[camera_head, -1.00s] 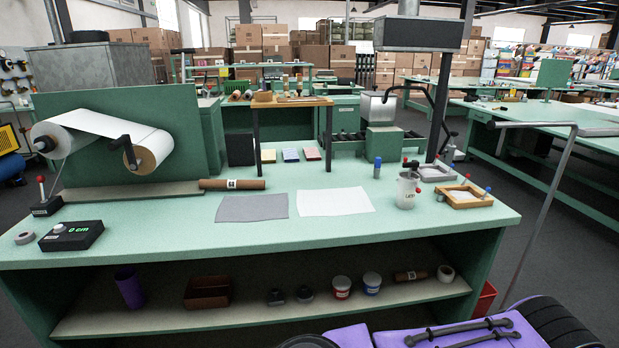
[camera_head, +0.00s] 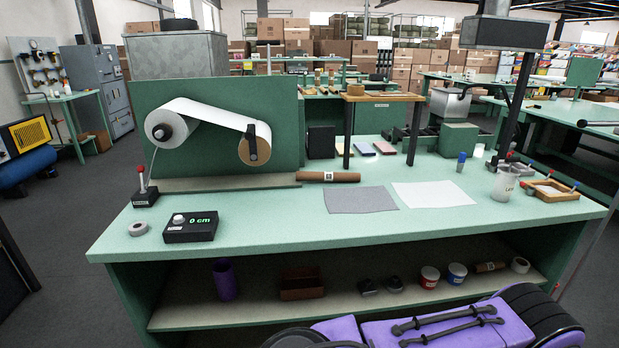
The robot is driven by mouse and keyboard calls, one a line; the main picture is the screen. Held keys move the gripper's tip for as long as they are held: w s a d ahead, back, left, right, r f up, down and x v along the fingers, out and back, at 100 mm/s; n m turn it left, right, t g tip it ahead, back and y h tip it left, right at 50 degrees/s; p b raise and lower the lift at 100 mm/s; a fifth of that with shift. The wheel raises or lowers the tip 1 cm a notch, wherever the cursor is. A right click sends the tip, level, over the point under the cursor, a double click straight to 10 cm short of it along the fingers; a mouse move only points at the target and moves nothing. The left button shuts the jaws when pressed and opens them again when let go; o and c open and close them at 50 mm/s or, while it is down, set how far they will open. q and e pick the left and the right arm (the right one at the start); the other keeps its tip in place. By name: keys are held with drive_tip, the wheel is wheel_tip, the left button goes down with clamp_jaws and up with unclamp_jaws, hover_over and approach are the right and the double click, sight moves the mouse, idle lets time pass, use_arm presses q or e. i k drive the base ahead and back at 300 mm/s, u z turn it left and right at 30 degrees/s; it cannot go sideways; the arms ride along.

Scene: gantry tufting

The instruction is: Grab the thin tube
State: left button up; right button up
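A thin brown cardboard tube (camera_head: 340,177) with a small label lies flat on the green bench top, just right of the base of the paper roll stand. Another short brown roll (camera_head: 489,267) with a label lies on the shelf under the bench, at the right. A purple tube (camera_head: 224,280) stands upright on the same shelf at the left. Neither of my grippers shows in the head view, so nothing is seen touching the tubes.
The green bench (camera_head: 270,230) spans the middle. A black display box (camera_head: 191,227) and a tape roll (camera_head: 138,229) are at the left. Open floor (camera_head: 60,250) lies left of the bench.

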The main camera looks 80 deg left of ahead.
sight(300, 175)
drive_tip(key=u, duration=1.85)
